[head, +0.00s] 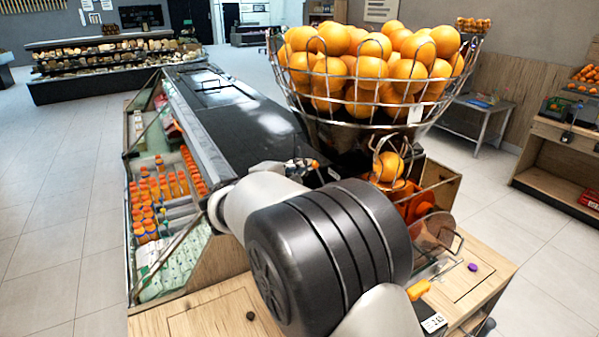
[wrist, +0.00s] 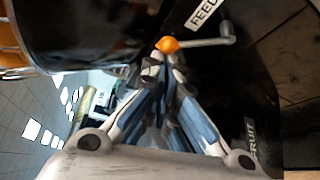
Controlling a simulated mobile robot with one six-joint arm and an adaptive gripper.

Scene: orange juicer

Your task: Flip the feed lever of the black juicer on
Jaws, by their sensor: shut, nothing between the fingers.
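The black juicer (head: 345,138) stands on the wooden counter under a wire basket of oranges. Its feed lever (wrist: 212,42) shows in the wrist view as a grey bent rod ending in an orange knob (wrist: 169,45), beside a white FEED label (wrist: 203,13). The knob (head: 315,164) also shows small in the head view. My gripper (wrist: 163,66) is shut and empty, its fingertips right at the knob; I cannot tell whether they touch it. In the head view my gripper (head: 297,167) is beside the juicer's left side, and my arm hides the juicer's lower part.
The wire basket (head: 375,75) overhangs the juicer close above my gripper. A chilled display case (head: 225,110) with bottles runs along the left. A single orange (head: 388,166) sits at the juicer's front. An orange-handled item (head: 418,289) and a purple cap (head: 472,267) lie on the counter.

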